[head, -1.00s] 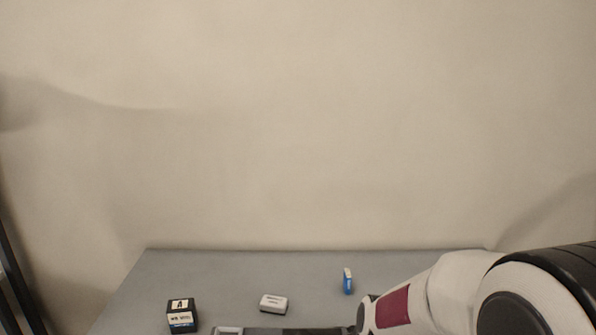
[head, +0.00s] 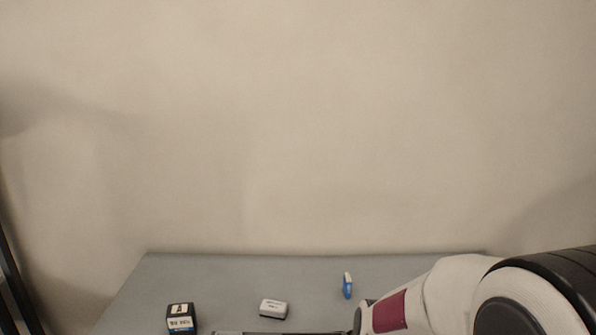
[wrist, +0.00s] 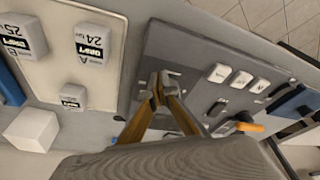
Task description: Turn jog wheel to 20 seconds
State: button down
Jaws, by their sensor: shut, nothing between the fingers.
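In the wrist view a dark grey panel (wrist: 185,48) fills the middle. My gripper (wrist: 158,92) is shut and empty, its two brown-gold fingers meeting in a point over the panel's left part. A small grey fitting (wrist: 172,73) lies at the fingertips and is partly covered by them. I cannot tell whether it is the jog wheel or whether the fingers touch it. No seconds reading is legible. The fingertips are out of sight in the head view.
White keys (wrist: 241,79) sit right of the fingertips, with a black and orange part (wrist: 247,126) below them. A pale tray (wrist: 112,18) with grey labelled blocks lies left. In the head view, a black labelled box (head: 180,318), white box (head: 273,309) and blue-white item (head: 347,286) stand on the grey table (head: 230,270).

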jog(key=shift+a, duration=0.15)
jog(key=shift+s+d, duration=0.2)
jog(key=shift+s, duration=0.2)
dwell(0.4)
jog(key=shift+r, duration=0.1)
jog(key=v, duration=0.3)
jog(key=w+v, duration=0.1)
jog(key=v, duration=0.1)
jog(key=shift+a+r, duration=0.3)
jog(key=shift+r, duration=0.15)
jog(key=shift+s, duration=0.1)
dwell(0.4)
